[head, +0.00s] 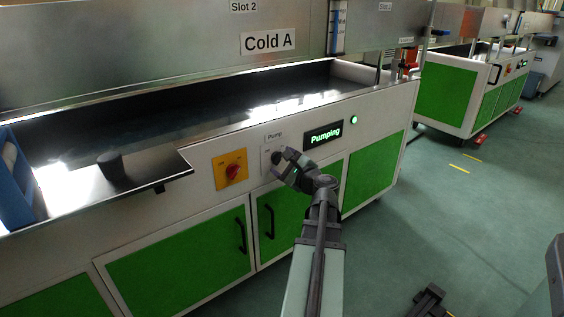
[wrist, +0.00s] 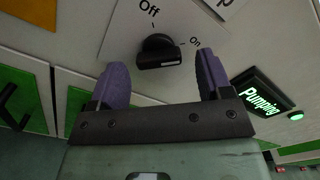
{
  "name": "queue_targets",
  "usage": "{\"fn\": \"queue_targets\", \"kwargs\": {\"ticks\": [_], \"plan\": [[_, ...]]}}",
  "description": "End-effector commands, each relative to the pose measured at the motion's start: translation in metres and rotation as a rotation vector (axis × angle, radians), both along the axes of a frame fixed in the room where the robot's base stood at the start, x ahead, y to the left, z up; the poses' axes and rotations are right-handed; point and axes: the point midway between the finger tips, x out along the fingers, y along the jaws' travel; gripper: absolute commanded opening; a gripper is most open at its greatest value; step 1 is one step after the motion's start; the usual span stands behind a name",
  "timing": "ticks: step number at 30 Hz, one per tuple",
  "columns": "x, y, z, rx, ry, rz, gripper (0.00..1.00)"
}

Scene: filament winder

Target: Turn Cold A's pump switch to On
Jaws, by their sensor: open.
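Cold A's pump switch is a black knob (wrist: 157,50) on a white plate marked Off and On in the wrist view. Its bar lies roughly level, with its right end toward the On mark. The head view shows the knob (head: 276,157) partly hidden by my gripper. The display (head: 323,134) beside it reads "Pumping" in green, and a round green lamp (head: 354,119) is lit. My gripper (head: 283,165) is in front of the switch. In the wrist view its two fingers (wrist: 163,68) stand apart on either side below the knob, with visible gaps to it.
A red and yellow rotary switch (head: 232,170) is left of the pump switch. A small shelf (head: 155,180) with a black cylinder (head: 111,166) sticks out farther left. Green cabinet doors with black handles (head: 241,229) lie below. Open floor is at the right.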

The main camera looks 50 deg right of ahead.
Motion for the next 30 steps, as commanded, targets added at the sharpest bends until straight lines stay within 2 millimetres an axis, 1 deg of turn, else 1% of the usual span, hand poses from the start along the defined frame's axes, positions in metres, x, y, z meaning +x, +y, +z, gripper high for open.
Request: {"fn": "queue_targets", "kwargs": {"ticks": [1,7,9,12,16,30], "plan": [[-0.011,0.005,0.000,0.000,0.000,-0.001,0.72],[-0.060,0.020,0.000,0.000,0.000,-0.004,0.72],[-0.074,0.024,0.000,0.000,0.001,-0.004,0.72],[-0.087,0.028,0.000,0.000,0.001,-0.002,0.72],[-0.092,0.029,0.000,0.000,0.000,0.001,0.72],[-0.092,0.028,0.000,0.000,0.001,0.001,0.72]]}}
